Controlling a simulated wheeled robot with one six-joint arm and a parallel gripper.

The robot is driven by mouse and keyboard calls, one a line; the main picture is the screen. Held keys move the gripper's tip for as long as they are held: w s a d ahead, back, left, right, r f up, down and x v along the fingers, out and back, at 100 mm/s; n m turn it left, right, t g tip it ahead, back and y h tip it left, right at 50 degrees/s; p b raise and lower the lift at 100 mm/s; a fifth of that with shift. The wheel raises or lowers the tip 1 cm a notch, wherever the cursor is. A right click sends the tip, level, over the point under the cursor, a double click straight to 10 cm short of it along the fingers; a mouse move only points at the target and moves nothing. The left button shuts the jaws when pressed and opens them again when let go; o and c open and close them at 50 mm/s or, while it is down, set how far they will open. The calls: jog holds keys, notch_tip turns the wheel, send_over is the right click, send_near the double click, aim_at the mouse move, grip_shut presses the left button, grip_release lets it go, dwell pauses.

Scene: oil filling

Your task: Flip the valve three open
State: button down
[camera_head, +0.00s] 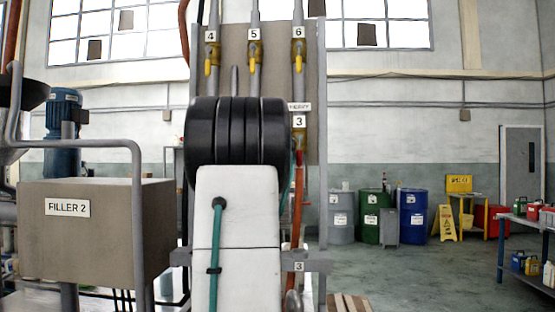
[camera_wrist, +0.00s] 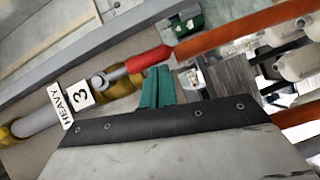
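Valve three has a brass body (camera_wrist: 118,82) beside its white "3" plate (camera_wrist: 80,97) and "HEAVY" label in the wrist view. A red sleeve (camera_wrist: 150,60) follows on its line and runs into an orange hose. In the head view, the valve's brass body (camera_head: 299,136) sits under the "3" plate, partly behind my arm. My gripper (camera_wrist: 158,86) shows two teal fingers close together, with nothing visible between them. Their tips are near the red sleeve; I cannot tell whether they touch it. The gripper is hidden behind my arm in the head view.
Valves four (camera_head: 212,57), five (camera_head: 254,56) and six (camera_head: 298,55) have yellow handles higher on the panel. The Filler 2 box (camera_head: 95,235) and a grey rail stand left. Drums (camera_head: 412,215) and a table with bottles (camera_head: 530,222) stand right, with open floor between.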

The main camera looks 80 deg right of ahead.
jog(key=shift+s+f, duration=0.2)
jog(key=shift+s, duration=0.05)
dwell(0.4)
jog(key=w+a, duration=0.8)
jog(key=a, duration=0.2)
jog(key=shift+a, duration=0.35)
jog(key=shift+r, duration=0.1)
